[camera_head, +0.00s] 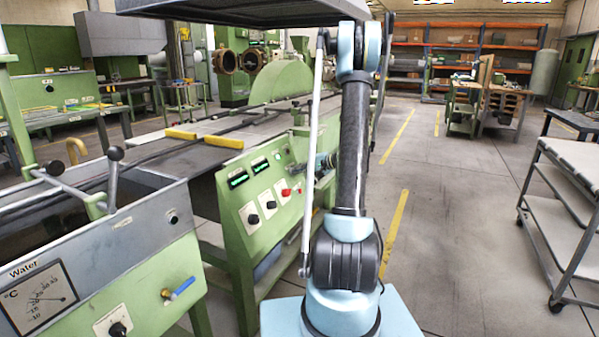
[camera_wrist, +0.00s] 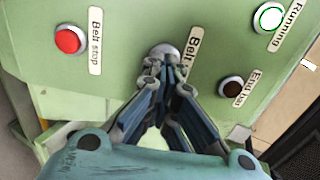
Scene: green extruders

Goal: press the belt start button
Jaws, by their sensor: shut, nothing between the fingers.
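The green control panel (camera_head: 258,190) shows in the head view, with the end of my arm at its right part. In the wrist view, a round grey metal-rimmed button (camera_wrist: 164,48) sits on the panel beside a label (camera_wrist: 192,52) reading "Belt", its remaining letters hidden by my fingers. My gripper (camera_wrist: 162,66) is shut and empty. Its fingertips are right at this button and cover its lower part; I cannot tell whether they touch it or whether it is pressed in. The red button (camera_wrist: 68,40) labelled "Belt stop" lies to the left, clear of my fingers.
A dark button (camera_wrist: 230,86) labelled "End bar" and a green-ringed white lamp (camera_wrist: 269,17) labelled "Running" lie to the right. A water tank unit (camera_head: 120,240) stands at left in the head view. A grey cart (camera_head: 570,210) stands at right; the floor between is clear.

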